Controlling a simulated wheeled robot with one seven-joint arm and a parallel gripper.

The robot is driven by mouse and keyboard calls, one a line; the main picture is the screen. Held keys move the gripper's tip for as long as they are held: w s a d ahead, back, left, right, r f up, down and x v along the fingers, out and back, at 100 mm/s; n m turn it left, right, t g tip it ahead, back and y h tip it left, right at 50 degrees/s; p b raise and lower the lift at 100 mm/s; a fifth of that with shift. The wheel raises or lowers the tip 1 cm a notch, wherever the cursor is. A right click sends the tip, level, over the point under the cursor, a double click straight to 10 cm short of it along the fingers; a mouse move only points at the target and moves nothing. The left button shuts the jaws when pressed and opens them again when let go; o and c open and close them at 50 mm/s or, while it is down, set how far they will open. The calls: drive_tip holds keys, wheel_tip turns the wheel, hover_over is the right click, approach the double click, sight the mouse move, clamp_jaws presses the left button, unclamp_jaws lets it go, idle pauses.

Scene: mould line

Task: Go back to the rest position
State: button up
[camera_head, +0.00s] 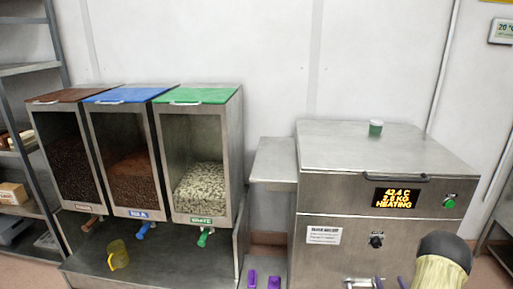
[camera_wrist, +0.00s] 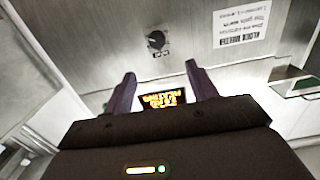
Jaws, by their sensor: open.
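My gripper (camera_wrist: 160,72) is open in the wrist view, with its two dark purple fingers apart and nothing between them. The melter's lit display (camera_wrist: 163,99) shows behind the gap, upside down, with the black knob (camera_wrist: 155,40) beyond the fingertips. In the head view, two purple fingertips (camera_head: 391,282) stick up at the bottom edge, in front of the melter (camera_head: 345,205). The rest of the gripper is below the frame. Part of my arm (camera_head: 441,265), black and cream, is to their right. No rest position is marked in view.
Three dispensers with brown, blue and green lids (camera_head: 197,96) stand at left. A yellow jug (camera_head: 119,255) sits before them. Two bright purple pieces (camera_head: 262,280) show at bottom centre. A metal side shelf (camera_head: 274,160) is bare.

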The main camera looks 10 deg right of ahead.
drive_tip(key=w+a+r+n+g+y, duration=0.15)
drive_tip(key=a+r+g, duration=0.25)
drive_tip(key=a, duration=0.4)
drive_tip(key=w+a+r+g, duration=0.3)
drive_tip(key=a+r, duration=0.2)
drive_tip(key=a, duration=0.3)
drive_tip(key=s+a+r+n+g+y, duration=0.1)
drive_tip(key=s+a+r+g, duration=0.25)
drive_tip(key=s+a, duration=0.55)
drive_tip(key=s+a+r+g+y, duration=0.2)
drive_tip(key=s+a+r+g, duration=0.15)
drive_tip(key=s+a, duration=0.55)
wheel_tip(320, 180, up, 27)
drive_tip(key=p, duration=2.7)
drive_tip(key=shift+a+f, duration=0.15)
drive_tip(key=shift+a, duration=0.25)
